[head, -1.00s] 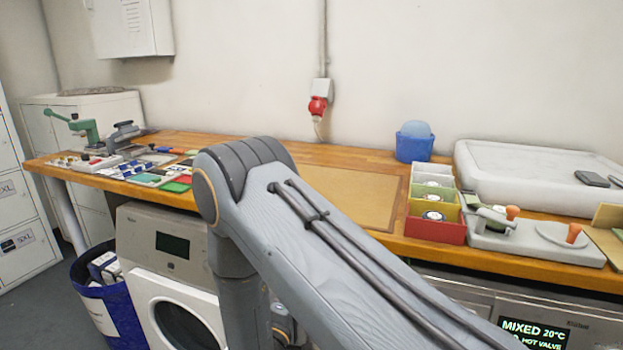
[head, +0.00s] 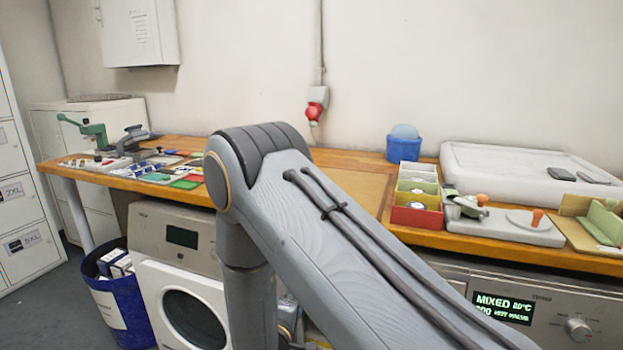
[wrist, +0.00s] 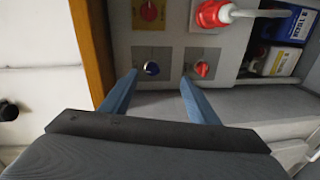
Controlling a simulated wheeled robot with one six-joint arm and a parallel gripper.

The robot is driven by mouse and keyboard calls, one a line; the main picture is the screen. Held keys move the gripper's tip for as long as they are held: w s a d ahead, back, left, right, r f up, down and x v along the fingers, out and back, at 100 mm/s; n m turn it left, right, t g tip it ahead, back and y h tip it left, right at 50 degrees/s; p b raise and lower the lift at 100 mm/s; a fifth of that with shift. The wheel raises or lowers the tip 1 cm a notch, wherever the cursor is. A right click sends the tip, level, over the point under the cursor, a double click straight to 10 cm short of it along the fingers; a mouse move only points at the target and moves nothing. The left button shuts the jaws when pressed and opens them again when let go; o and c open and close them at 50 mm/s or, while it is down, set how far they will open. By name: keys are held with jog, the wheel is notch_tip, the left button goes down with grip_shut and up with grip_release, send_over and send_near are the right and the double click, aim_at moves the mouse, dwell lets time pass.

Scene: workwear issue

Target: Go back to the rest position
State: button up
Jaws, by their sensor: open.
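My gripper (wrist: 155,98) shows in the wrist view with its two blue fingers spread apart and nothing between them. In the head view my gripper is out of sight; only my grey arm shows, bent across the middle of the picture.
A wooden bench (head: 434,237) runs along the wall, with a divided colored box (head: 416,217), a blue tub (head: 403,148) and a white tray (head: 480,150) on it. Washers (head: 165,237) stand below. A blue bin (head: 122,300) stands on the floor at left.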

jog(key=w+d+r+m+g+y, duration=0.2)
jog(key=d+r+m+g+y, duration=0.2)
jog(key=m+g, duration=0.1)
jog(key=s+d+r+m+g, duration=0.2)
jog(key=s+d, duration=0.4)
jog(key=s, duration=0.4)
jog(key=s+d+r+m+g+p, duration=0.1)
jog(key=s+d+r+m+g, duration=0.2)
jog(key=s, duration=0.6)
jog(key=s+d+r+m+g+y+p, duration=0.1)
jog(key=s+d+r+m+g, duration=0.2)
jog(key=s+d+r+g, duration=0.2)
jog(key=s+d, duration=0.3)
jog(key=s, duration=0.2)
jog(key=shift+s+d+r+g, duration=0.3)
jog(key=shift+d+r+g, duration=0.05)
jog(key=shift+r+g, duration=0.05)
